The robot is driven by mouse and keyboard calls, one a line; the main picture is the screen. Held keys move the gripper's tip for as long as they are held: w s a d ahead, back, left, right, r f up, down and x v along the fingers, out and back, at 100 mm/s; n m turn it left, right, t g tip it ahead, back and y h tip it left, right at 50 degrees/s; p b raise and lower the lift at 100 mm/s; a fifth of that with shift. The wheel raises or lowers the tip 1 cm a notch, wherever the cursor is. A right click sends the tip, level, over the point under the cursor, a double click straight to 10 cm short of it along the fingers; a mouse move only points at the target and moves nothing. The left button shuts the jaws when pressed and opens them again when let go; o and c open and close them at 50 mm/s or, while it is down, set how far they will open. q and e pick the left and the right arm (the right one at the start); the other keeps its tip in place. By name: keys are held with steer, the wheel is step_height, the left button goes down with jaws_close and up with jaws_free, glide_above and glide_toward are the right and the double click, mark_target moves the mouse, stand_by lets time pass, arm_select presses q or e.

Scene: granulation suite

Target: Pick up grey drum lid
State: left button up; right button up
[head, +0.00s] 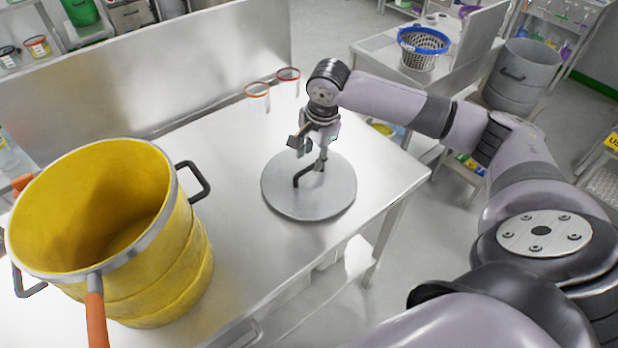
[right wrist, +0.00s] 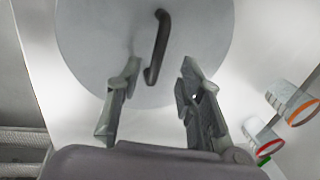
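The grey drum lid (head: 318,203) is a round flat disc with a dark bar handle (head: 303,176), lying on the steel table. It fills the upper part of the right wrist view (right wrist: 100,45), its dark handle (right wrist: 160,45) standing up from it. My right gripper (head: 312,160) is above the far part of the lid, close to the handle. In the right wrist view its two fingers (right wrist: 158,85) are apart, with the near end of the handle between or just beyond their tips. Nothing is held. Contact with the handle cannot be told. My left gripper is not in view.
A yellow drum (head: 150,270), open at the top, stands at the left of the steel table (head: 245,215). Two clear jars with orange (head: 257,90) and red (head: 288,75) rims stand behind the lid. A raised steel panel (head: 150,70) backs the table. The front right table area is clear.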

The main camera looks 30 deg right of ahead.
mark_target(308, 168)
steer(key=f, duration=0.3)
steer(key=a+f+p, duration=0.1)
steer(key=f, duration=0.1)
steer(key=shift+w, duration=0.25)
steer(key=shift+c, duration=0.2)
jaws_close()
